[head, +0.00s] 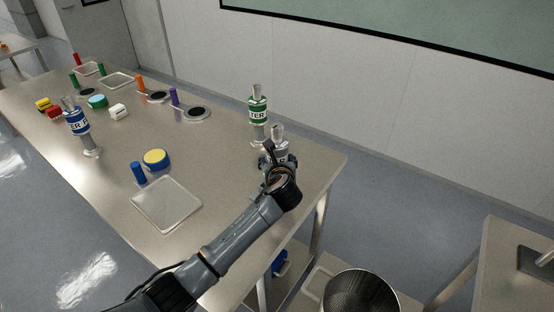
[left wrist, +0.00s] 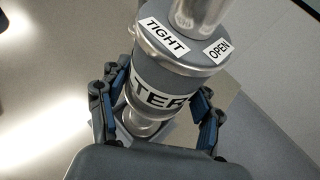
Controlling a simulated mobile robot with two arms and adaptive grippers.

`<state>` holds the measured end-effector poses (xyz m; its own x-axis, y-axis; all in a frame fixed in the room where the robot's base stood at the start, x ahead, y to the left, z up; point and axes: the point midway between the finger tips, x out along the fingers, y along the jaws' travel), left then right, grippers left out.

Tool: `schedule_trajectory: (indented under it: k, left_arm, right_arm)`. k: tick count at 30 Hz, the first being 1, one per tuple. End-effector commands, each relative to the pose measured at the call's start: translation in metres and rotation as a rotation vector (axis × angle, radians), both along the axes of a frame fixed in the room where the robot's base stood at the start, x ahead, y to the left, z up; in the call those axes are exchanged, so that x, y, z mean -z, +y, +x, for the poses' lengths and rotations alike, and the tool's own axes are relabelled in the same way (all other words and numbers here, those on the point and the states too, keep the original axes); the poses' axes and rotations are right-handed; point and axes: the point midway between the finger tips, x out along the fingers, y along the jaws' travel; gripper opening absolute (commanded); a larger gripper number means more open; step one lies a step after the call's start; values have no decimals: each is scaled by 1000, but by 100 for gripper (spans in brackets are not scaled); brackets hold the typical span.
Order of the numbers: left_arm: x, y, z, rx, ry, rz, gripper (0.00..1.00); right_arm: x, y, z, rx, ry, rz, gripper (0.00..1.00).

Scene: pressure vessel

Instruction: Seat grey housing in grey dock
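The grey housing (head: 278,143) is near the right end of the table in the head view. It has a clear metallic top piece. In the left wrist view the grey housing (left wrist: 172,70) shows a grey collar marked TIGHT and OPEN and a white label reading TER. I cannot make out a grey dock. My right gripper is not in view.
A green-labelled housing (head: 258,115) stands just behind. A blue-labelled housing (head: 78,122) stands at left. A clear tray (head: 166,204), a blue post (head: 138,173) and a yellow-topped cap (head: 156,159) are in front. Colored posts and dark discs line the back.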

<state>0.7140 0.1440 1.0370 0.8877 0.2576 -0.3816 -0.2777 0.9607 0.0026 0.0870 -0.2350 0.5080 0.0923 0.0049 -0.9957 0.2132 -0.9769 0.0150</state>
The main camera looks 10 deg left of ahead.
Motion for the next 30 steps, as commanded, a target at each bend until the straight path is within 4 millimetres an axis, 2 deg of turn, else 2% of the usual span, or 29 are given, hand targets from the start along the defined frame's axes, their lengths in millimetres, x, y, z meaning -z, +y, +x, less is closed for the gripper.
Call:
schedule_trajectory:
  k: [14, 20, 30]
  left_arm:
    - [-4, -1, -3, 0, 0, -1, 80]
    - [-13, -8, -26, 1, -1, -1, 80]
    - [-37, -24, -82, 0, -1, -2, 80]
  right_arm:
    - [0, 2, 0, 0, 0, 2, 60]
    - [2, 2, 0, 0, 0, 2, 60]
    - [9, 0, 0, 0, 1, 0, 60]
